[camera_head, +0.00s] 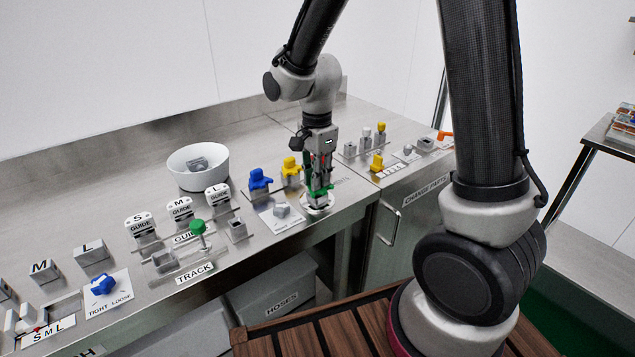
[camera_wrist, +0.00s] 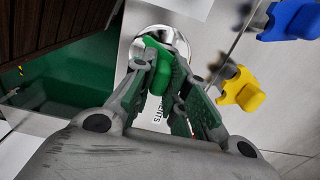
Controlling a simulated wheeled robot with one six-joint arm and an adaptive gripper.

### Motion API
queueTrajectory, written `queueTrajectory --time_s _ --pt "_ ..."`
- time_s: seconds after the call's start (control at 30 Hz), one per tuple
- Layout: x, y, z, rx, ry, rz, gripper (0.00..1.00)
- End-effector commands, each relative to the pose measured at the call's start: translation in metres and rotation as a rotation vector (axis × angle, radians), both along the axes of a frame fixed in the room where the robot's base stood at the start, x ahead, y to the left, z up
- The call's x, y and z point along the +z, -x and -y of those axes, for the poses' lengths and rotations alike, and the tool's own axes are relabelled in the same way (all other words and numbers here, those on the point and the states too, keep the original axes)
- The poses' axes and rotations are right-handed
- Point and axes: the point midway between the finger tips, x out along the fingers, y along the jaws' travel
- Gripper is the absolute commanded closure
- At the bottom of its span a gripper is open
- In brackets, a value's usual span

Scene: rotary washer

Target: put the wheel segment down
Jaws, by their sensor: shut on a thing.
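My gripper (camera_head: 319,190) is shut on a green piece, which I take for the wheel segment (camera_wrist: 157,62). In the wrist view the green piece sits between my fingertips (camera_wrist: 165,75), over a round shiny metal disc (camera_wrist: 178,42). The disc (camera_head: 318,207) also shows under my gripper in the head view, near the front edge of the steel counter (camera_head: 262,250). I cannot tell whether the green piece touches the disc or is part of it. My fingers hide much of the piece.
A blue knob (camera_head: 259,179) and a yellow knob (camera_head: 291,167) stand left of my gripper. A white bowl (camera_head: 196,172) with a grey part in it is farther left. A green-topped post (camera_head: 198,228) stands by the track label. More small parts sit to the right.

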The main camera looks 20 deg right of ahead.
Motion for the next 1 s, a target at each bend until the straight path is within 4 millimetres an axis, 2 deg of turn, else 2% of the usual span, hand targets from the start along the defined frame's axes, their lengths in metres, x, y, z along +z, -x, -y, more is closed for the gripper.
queueTrajectory --time_s 0.3,0.43,0.63,1.0 --pt "0.065 -0.001 0.000 0.000 -0.002 0.007 1.00" --pt "0.084 -0.001 0.000 0.000 -0.002 0.005 1.00" --pt "0.093 0.000 0.000 0.000 0.000 0.001 1.00" --pt "0.087 -0.005 0.006 -0.017 0.005 -0.011 1.00"
